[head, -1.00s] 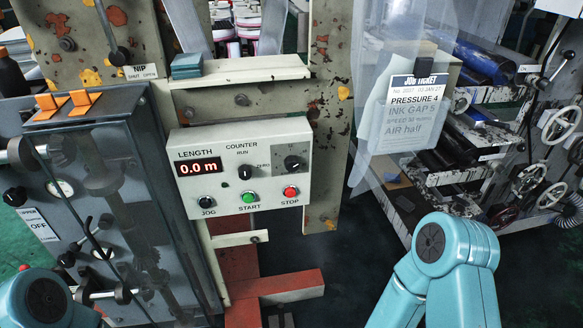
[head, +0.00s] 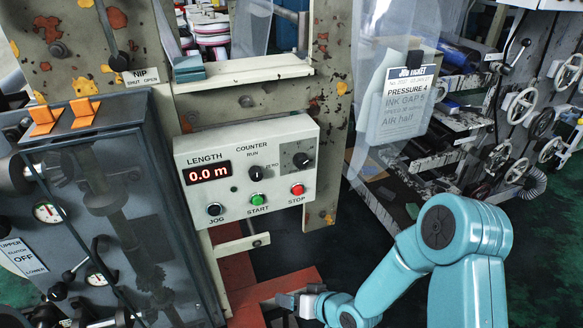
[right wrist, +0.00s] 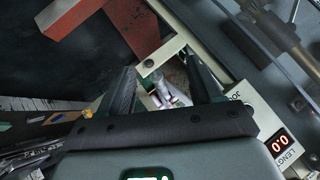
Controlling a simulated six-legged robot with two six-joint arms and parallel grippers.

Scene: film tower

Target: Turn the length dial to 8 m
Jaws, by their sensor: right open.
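The cream control panel (head: 247,171) hangs on the press frame in the middle of the head view. Its LENGTH display (head: 208,173) reads 0.0 m in red. A black knob on a grey square plate (head: 303,160) at the panel's upper right looks like the length dial; its marks are too small to read. A second black knob (head: 256,173) is marked COUNTER, RUN and a word like ZERO. My right gripper (head: 298,301) is low, below the panel and apart from it. The right wrist view shows its fingers (right wrist: 162,80) apart and empty. My left gripper is out of view.
Below the dials are JOG (head: 215,209), green START (head: 258,199) and red STOP (head: 297,189) buttons. A grey glass-fronted cabinet (head: 110,180) stands left. A job ticket (head: 407,100) hangs right, reading PRESSURE 4. Dark floor lies open below the panel's right side.

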